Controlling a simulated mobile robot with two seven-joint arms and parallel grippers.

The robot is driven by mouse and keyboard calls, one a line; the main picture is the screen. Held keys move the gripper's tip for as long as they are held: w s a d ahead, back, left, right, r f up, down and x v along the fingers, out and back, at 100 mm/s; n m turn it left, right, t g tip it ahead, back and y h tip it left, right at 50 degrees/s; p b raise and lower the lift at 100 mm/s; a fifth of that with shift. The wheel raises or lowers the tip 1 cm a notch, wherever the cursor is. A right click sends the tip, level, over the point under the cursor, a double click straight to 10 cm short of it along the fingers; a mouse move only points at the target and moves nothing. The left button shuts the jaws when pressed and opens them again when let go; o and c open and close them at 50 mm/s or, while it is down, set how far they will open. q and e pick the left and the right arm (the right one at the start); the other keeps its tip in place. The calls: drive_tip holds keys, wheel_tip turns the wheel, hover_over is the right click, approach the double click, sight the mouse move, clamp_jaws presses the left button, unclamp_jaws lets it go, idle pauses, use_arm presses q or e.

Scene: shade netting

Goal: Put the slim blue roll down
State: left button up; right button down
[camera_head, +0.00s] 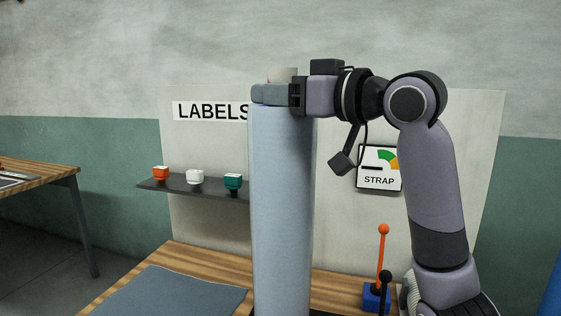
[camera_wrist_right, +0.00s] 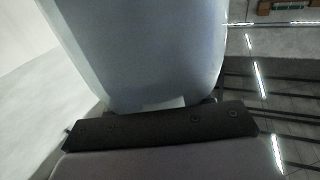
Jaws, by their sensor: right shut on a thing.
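The slim blue roll (camera_head: 282,210) stands upright in the middle of the head view, pale blue and tall. Its lower end runs out of the bottom of the picture, so I cannot tell whether it touches anything. My right gripper (camera_head: 274,94) is shut on the roll near its top end. A pale stub (camera_head: 283,75) shows just above the fingers. In the right wrist view the pale blue roll (camera_wrist_right: 145,50) fills the middle, right against the dark gripper body. My left gripper is not in view.
A wooden bench (camera_head: 200,256) with a grey-blue mat (camera_head: 185,292) lies below. A dark shelf (camera_head: 208,190) holds orange, white and green items under a LABELS sign (camera_head: 210,111). A STRAP sign (camera_head: 379,169) and a blue-based orange lever (camera_head: 381,260) are at right. Another table (camera_head: 35,172) stands left.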

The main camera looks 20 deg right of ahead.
drive_tip(key=shift+f, duration=4.95)
drive_tip(key=shift+f+b, duration=0.1)
drive_tip(key=shift+b, duration=0.2)
drive_tip(key=shift+c, duration=2.4)
unclamp_jaws()
drive_tip(key=shift+f, duration=0.15)
drive_tip(key=shift+s+d, duration=0.25)
drive_tip(key=shift+s, duration=0.1)
drive_tip(key=b+v, duration=0.2)
drive_tip(key=v, duration=0.9)
